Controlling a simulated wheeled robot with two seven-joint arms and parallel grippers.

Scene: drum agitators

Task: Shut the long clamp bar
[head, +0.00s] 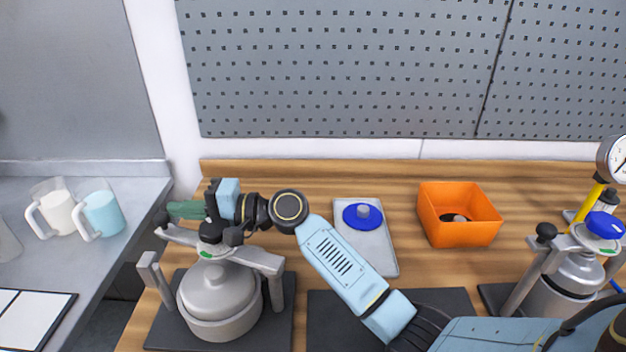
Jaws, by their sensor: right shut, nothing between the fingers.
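The long clamp bar (255,258) is a grey bar over the lidded grey pot (213,305) at the left of the bench. Its right end meets the right post (276,292). Its left end, with a black knob (161,218), shows behind and apart from the top of the left post (151,268). My right gripper (176,209) has its green fingers shut and empty. It points left, just behind the bar near the knob. Whether it touches the bar I cannot tell. My left gripper is not in view.
A grey tray (375,248) with a blue-rimmed lid (362,216) and an orange bin (460,232) stand to the right. A second clamped vessel (566,285) with a gauge (613,158) is at far right. Two jugs stand on the grey counter (135,212) at left.

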